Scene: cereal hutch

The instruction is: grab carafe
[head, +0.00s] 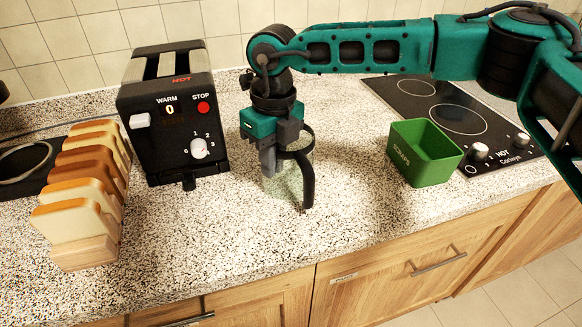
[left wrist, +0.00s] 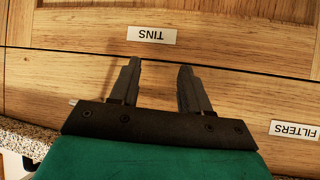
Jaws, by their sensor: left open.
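The carafe (head: 288,184) is a clear glass vessel with a black rim and a black handle. It stands upright on the speckled counter, to the right of the toaster. My right gripper (head: 268,168) points down at the carafe's rim and overlaps its left and near part in the head view. Its fingers are close together there, and I cannot tell whether they grip the glass. My left gripper (left wrist: 159,68) is open and empty in the left wrist view, in front of wooden cabinet fronts. It is outside the head view.
A black toaster (head: 168,125) stands left of the carafe, with a rack of bread slices (head: 85,185) further left. A green scraps bin (head: 425,152) and a black hob (head: 445,105) are to the right. The counter (head: 225,245) in front is clear.

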